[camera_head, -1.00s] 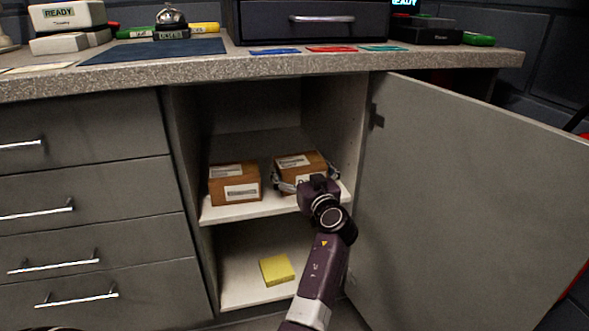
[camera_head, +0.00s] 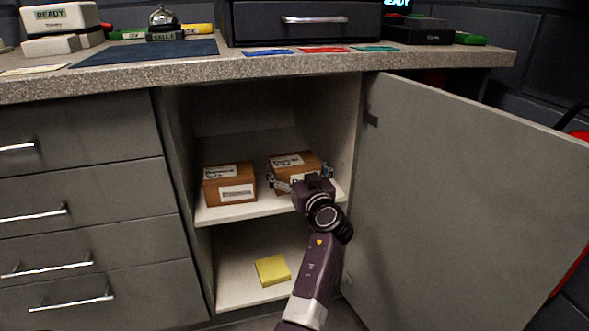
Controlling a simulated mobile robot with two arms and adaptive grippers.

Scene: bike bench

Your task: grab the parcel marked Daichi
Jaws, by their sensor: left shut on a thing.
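Two brown parcels with white labels sit side by side on the upper shelf (camera_head: 245,211) of the open cabinet. The left parcel (camera_head: 228,184) stands free, with labels on its top and front that are too small to read. The right parcel (camera_head: 292,161) also has labels on its top and front, and my gripper partly covers its front. I cannot tell which one is marked Daichi. My left gripper (camera_head: 294,181) is shut on the right parcel, its fingers on either side of it. The parcel appears still at shelf level. My right gripper is not in view.
The cabinet door (camera_head: 465,200) stands open on the right, close to my arm. A yellow block (camera_head: 272,270) lies on the lower shelf. Drawers (camera_head: 85,190) are shut on the left. The counter (camera_head: 180,70) above holds boxes, a bell, a mat and cards.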

